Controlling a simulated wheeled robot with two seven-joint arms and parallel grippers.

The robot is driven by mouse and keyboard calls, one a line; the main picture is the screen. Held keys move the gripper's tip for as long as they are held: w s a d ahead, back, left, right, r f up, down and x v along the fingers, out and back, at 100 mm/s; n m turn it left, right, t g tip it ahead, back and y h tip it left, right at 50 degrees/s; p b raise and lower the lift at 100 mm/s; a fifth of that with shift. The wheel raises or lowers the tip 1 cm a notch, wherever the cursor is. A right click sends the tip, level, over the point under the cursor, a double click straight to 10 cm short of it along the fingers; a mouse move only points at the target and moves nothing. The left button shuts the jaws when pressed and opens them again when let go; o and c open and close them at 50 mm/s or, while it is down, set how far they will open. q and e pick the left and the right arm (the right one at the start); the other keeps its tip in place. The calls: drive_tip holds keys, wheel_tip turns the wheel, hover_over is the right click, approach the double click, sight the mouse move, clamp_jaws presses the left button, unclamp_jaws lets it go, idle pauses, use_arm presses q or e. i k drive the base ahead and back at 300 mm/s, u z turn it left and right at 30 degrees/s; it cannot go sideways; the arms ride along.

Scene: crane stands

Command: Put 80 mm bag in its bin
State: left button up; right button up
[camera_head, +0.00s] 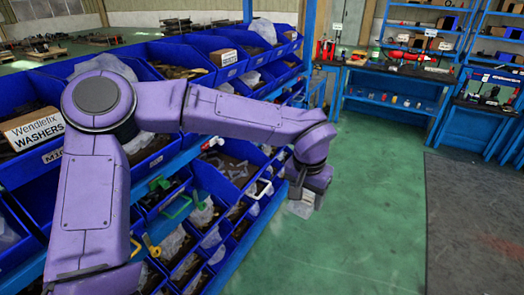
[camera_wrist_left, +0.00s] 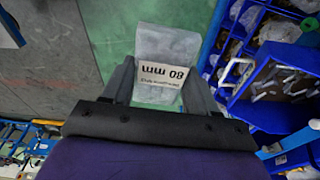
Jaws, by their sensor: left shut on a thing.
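The 80 mm bag (camera_wrist_left: 168,45) is a clear plastic bag with a white label, which reads upside down in the left wrist view. My left gripper (camera_wrist_left: 160,82) is shut on the bag, one finger at each side of it. In the head view the bag (camera_head: 301,207) hangs under the left gripper (camera_head: 298,192), over the green floor just right of the bin rack. Blue bins (camera_head: 215,180) fill the rack, several with clear bags inside. I cannot tell which bin is the 80 mm one. My right gripper is not in view.
My purple left arm crosses in front of the rack and hides part of it. A box labelled Wendlefix washers (camera_head: 33,130) sits in an upper bin. The green floor (camera_head: 370,190) to the right is clear. Blue workbenches (camera_head: 395,85) stand at the back.

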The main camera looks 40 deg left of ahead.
sight(237, 169)
drive_tip(key=i, duration=1.05)
drive_tip(key=u, duration=1.5)
